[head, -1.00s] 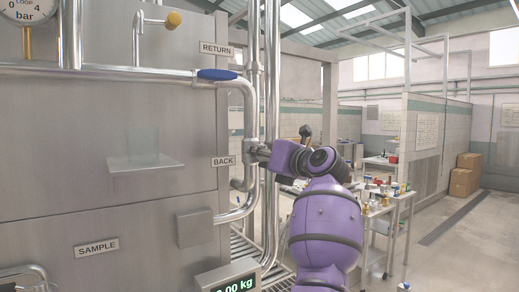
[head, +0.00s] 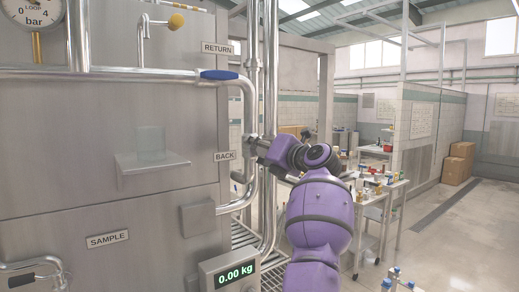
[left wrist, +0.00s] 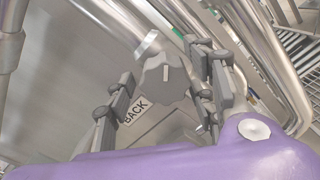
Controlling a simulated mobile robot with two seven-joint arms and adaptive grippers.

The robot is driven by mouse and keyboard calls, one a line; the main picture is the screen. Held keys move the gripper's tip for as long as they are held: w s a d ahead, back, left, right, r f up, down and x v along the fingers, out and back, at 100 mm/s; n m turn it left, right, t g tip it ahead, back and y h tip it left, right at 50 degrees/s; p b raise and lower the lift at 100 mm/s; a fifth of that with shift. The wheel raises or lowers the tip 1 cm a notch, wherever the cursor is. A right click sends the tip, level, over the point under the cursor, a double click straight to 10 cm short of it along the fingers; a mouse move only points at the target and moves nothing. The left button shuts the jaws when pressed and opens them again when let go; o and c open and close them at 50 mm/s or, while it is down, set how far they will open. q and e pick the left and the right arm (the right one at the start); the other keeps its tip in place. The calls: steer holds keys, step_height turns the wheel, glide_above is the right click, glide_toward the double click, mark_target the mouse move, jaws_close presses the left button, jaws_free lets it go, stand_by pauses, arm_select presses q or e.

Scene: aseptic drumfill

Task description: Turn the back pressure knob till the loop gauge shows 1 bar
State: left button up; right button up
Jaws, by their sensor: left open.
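The back pressure knob (left wrist: 166,82) is a dark grey lobed knob with a pale pointer line, on the pipe by the BACK label (left wrist: 135,109). My left gripper (left wrist: 163,88) is open, with one finger on each side of the knob; I cannot tell whether either finger touches it. In the head view the left gripper (head: 258,147) is at the pipe beside the BACK label (head: 224,156), and the knob is hidden there. The loop gauge (head: 32,14) is at the top left, cut by the frame edge; its reading is unclear. My right gripper is not in view.
Steel pipes (head: 251,105) run beside the gripper. A small shelf (head: 152,163) and a scale display reading 0.00 kg (head: 236,275) are on the cabinet side.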

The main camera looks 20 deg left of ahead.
arm_select(q)
steer(key=v, duration=1.2)
